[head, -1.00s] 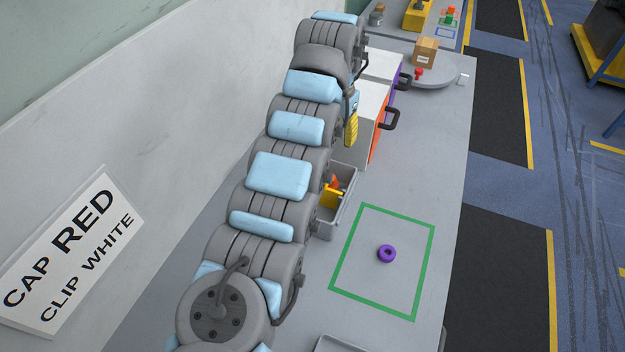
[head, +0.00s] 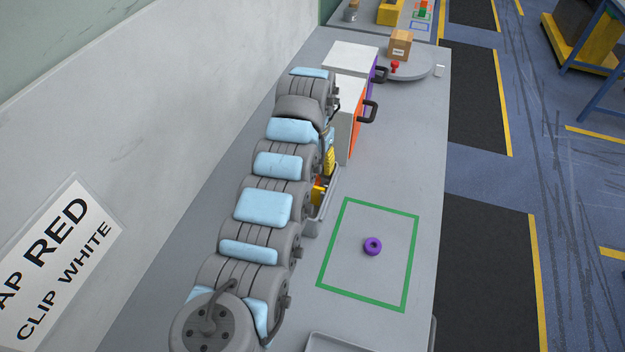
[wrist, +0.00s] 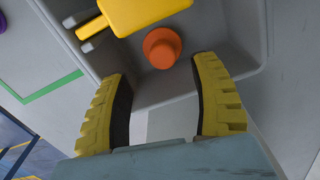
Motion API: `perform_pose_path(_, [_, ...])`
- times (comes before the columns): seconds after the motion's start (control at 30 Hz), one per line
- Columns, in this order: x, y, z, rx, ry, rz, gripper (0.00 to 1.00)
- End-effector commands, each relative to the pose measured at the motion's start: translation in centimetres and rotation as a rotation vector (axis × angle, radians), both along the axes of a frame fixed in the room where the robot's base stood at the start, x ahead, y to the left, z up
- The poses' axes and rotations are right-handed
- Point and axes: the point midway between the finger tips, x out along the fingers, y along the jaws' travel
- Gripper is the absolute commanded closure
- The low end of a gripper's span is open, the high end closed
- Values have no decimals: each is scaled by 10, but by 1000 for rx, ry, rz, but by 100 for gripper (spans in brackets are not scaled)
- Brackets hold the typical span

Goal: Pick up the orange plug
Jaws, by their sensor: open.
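The orange plug (wrist: 162,47) lies in a grey bin (wrist: 235,70), beside a yellow block-like item (wrist: 145,12) with grey prongs, in the wrist view. My gripper (wrist: 165,85) is open with its yellow ribbed fingers over the near side of the bin. The plug is ahead of and between the fingertips, with nothing held. In the head view the bin (head: 322,215) is partly hidden behind my arm, with a yellow item (head: 318,194) showing inside. One yellow finger (head: 329,162) shows past my arm.
A purple ring (head: 372,246) lies inside a green taped square (head: 343,205) right of the bin. Cabinets with orange and purple fronts (head: 357,120) and dark handles stand beyond.

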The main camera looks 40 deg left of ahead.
Motion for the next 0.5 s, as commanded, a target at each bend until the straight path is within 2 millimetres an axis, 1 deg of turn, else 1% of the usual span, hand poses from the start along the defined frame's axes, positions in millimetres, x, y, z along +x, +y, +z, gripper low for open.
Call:
perform_pose_path(0.17, [-3, 2, -11, 0, 0, 3, 37])
perform_pose_path(0.33, [-9, 3, -34, -1, 3, 2, 37])
perform_pose_path(0.5, [-7, 3, -50, 2, 0, 0, 37])
